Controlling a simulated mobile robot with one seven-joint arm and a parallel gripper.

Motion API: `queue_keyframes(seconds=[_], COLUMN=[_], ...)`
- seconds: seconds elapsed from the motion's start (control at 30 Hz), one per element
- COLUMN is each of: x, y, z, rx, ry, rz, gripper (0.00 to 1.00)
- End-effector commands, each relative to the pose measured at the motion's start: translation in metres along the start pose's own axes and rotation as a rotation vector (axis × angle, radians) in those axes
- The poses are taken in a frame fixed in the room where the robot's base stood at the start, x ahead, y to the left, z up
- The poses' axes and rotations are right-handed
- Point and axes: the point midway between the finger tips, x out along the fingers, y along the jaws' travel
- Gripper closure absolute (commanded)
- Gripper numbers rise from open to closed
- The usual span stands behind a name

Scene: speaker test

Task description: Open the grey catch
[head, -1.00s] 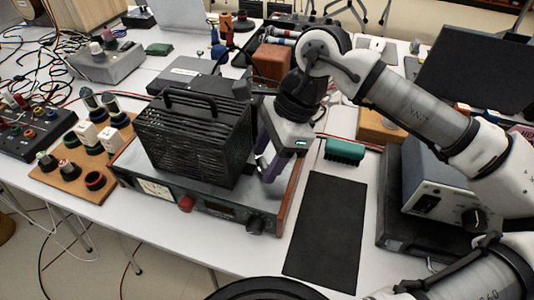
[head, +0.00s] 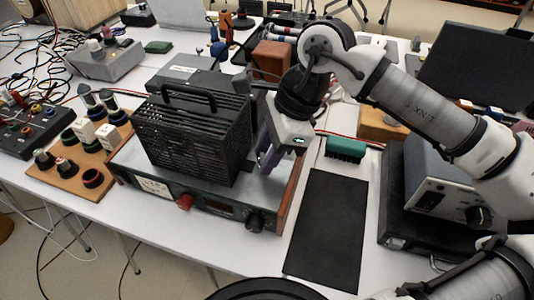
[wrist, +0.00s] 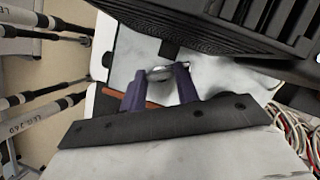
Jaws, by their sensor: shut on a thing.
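My gripper (head: 268,159), with purple fingers, is at the right side of the black ribbed box (head: 190,140), low over the instrument it stands on. In the wrist view, my gripper (wrist: 163,77) is shut on a small light-grey piece between its fingertips, which I take for the grey catch (wrist: 162,72). Only a short part of the catch shows; the fingers hide its ends. In the head view my gripper hides it. The box's dark ribbed side (wrist: 225,32) is close beyond the fingertips in the wrist view.
The box stands on an instrument with a meter and knobs (head: 187,202). A black mat (head: 327,228) lies to the right, with a green-backed brush (head: 345,149) behind it. A wooden board of parts (head: 60,178) is at left. A grey instrument (head: 440,185) stands at right.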

Motion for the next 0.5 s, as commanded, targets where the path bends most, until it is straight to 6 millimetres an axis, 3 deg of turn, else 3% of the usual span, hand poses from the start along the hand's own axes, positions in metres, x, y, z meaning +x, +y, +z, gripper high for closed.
queue_keyframes(seconds=[0.5], x=[0.0030], y=[0.0019], z=[-0.0010], rx=[0.318], ry=[0.000], rz=[-0.135], gripper=[0.92])
